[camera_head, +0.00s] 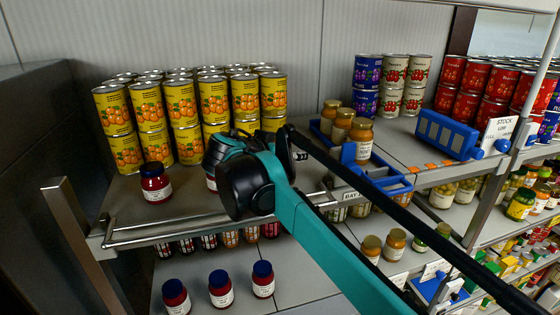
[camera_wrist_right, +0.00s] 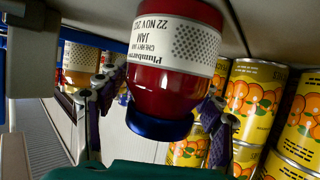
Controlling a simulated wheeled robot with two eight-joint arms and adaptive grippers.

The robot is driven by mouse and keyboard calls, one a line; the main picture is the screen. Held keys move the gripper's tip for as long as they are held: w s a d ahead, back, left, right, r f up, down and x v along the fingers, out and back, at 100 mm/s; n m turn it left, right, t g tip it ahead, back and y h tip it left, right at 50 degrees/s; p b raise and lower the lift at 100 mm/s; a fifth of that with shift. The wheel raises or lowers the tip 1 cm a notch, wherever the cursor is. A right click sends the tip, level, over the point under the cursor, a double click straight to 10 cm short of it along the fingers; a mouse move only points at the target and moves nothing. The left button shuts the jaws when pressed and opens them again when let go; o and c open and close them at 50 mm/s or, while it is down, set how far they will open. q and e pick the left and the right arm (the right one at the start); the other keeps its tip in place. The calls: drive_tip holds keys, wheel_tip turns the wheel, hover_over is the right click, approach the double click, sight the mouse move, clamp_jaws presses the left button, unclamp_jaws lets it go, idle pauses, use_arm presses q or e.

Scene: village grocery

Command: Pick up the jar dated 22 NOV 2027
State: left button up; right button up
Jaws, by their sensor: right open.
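In the wrist view, a dark red jam jar (camera_wrist_right: 172,88) with a blue lid appears upside down. Its white label (camera_wrist_right: 178,45) reads "22 NOV 202", with the last digit cut off or unclear. My right gripper (camera_wrist_right: 160,100) is open, with one finger on each side of this jar; I cannot tell whether they touch it. In the head view, a blue-lidded jar (camera_head: 211,184) stands on the upper shelf, mostly hidden by my right arm. A similar jar (camera_head: 155,184) stands to its left. The right fingers are hidden there, and my left gripper is not in view.
Stacked yellow cans (camera_head: 187,110) stand behind the jars. A metal rail (camera_head: 165,234) runs along the shelf front. A blue crate (camera_head: 398,186) with amber jars is to the right. Several blue-lidded jars (camera_head: 220,289) stand on the lower shelf.

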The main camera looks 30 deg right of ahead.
drive_tip(key=shift+s+a+r, duration=0.1)
drive_tip(key=shift+s+a, duration=0.15)
drive_tip(key=shift+a, duration=0.15)
drive_tip(key=shift+s+a, duration=0.1)
drive_tip(key=c, duration=0.3)
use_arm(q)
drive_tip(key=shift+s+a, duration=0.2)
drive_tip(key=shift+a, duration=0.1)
use_arm(e)
drive_tip(key=shift+d, duration=0.2)
clamp_jaws()
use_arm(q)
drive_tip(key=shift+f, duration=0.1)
